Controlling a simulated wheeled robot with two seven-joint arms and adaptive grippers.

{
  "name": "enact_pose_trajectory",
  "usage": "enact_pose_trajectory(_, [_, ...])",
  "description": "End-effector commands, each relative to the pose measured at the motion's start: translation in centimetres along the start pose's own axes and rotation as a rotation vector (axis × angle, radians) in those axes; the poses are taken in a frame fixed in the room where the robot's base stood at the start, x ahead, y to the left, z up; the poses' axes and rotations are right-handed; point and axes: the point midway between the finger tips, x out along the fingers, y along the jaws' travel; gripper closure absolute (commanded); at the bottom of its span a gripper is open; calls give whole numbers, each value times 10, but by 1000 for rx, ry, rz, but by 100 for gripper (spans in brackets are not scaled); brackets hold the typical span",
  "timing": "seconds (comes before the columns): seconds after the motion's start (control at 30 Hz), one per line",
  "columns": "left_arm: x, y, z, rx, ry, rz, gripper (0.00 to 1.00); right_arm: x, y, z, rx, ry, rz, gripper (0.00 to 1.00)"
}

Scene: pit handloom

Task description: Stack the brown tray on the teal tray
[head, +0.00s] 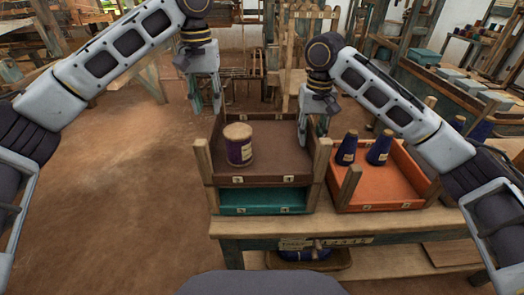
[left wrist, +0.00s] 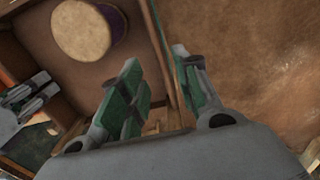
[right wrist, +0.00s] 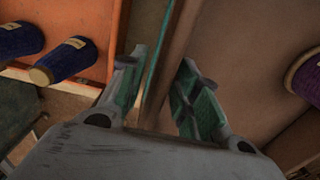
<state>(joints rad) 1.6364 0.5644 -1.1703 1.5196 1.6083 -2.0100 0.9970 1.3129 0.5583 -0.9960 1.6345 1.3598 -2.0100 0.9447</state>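The brown tray (head: 262,181) sits on top of the teal tray (head: 263,200) on the bench, its corner posts roughly lined up with those below. A purple spool with a tan top (head: 238,146) stands inside the brown tray. My left gripper (head: 206,106) is open near the tray's far left corner; in the left wrist view its fingers (left wrist: 158,85) lie on either side of the tray's wall, with gaps. My right gripper (head: 313,132) is at the right wall; in the right wrist view its fingers (right wrist: 158,95) stand apart with that wall between them.
An orange tray (head: 385,190) with two dark blue cones (head: 378,150) stands close on the right. The bench (head: 225,228) carries the trays. Loom frames (head: 290,60) stand behind. Bare floor (head: 110,200) is open on the left.

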Motion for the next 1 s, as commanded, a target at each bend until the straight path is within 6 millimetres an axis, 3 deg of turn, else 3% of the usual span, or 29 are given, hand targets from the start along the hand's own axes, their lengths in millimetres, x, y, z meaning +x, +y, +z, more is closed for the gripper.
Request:
enact_pose_trajectory(0.3, [-15,0,0,0,0,0,68,0,0,0,0,0,0,68])
enact_pose_trajectory(1.0, [-17,0,0,0,0,0,68,-6,0,0,0,2,0,68])
